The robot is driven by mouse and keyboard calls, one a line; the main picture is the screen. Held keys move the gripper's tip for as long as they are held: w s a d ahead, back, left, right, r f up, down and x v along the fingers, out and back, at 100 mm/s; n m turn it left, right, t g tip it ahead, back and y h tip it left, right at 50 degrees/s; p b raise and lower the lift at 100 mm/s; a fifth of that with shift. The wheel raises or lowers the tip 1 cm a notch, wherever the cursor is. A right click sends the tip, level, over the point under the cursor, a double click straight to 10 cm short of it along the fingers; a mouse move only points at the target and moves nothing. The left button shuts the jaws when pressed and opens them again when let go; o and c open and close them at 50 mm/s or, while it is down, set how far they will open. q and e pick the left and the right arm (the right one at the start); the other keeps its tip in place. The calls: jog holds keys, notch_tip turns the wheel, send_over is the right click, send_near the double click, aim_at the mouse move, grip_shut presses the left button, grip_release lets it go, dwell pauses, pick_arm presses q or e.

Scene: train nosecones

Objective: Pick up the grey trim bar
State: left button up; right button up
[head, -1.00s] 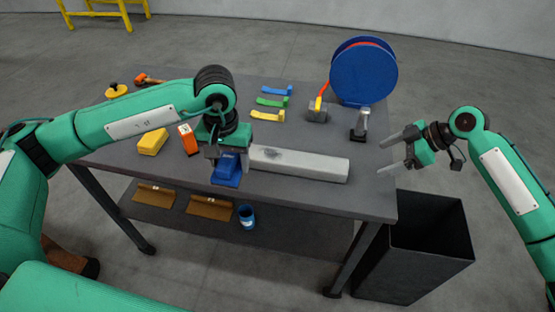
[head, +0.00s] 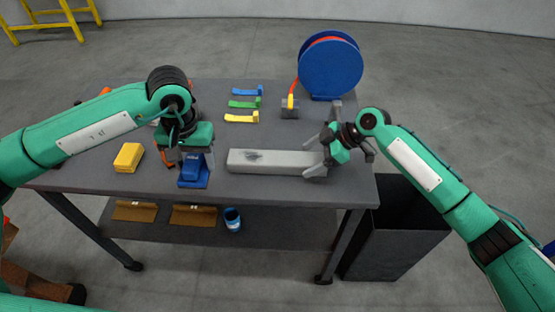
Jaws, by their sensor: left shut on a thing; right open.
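The grey trim bar (head: 262,162) lies flat on the dark table (head: 265,188), long side running left to right. My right gripper (head: 311,157) is open at the bar's right end, with its fingers spread to the far and near sides of it. Whether the fingers touch the bar cannot be told. My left gripper (head: 190,158) is left of the bar, shut on a blue block-like thing (head: 194,175), which it partly hides. Whether that blue thing rests on the table is unclear.
Blue (head: 247,91), green (head: 245,104) and yellow (head: 242,118) clips lie behind the bar. A blue reel (head: 331,66) stands at the back right. A yellow block (head: 129,157) sits at left. A black bin (head: 392,245) stands beside the table.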

aim_at(278, 163)
pick_arm(q)
jog(key=shift+r+p, duration=0.35)
jog(key=shift+r, duration=0.3)
pick_arm(e)
jog(key=x, duration=0.2)
jog(key=shift+w+a+f, duration=0.15)
jog(key=shift+f, duration=0.1)
jog(key=shift+a+f, duration=0.35)
jog(key=shift+f, duration=0.05)
jog(key=c, duration=1.3)
jog(key=shift+o, duration=0.2)
jog(key=shift+r, duration=0.1)
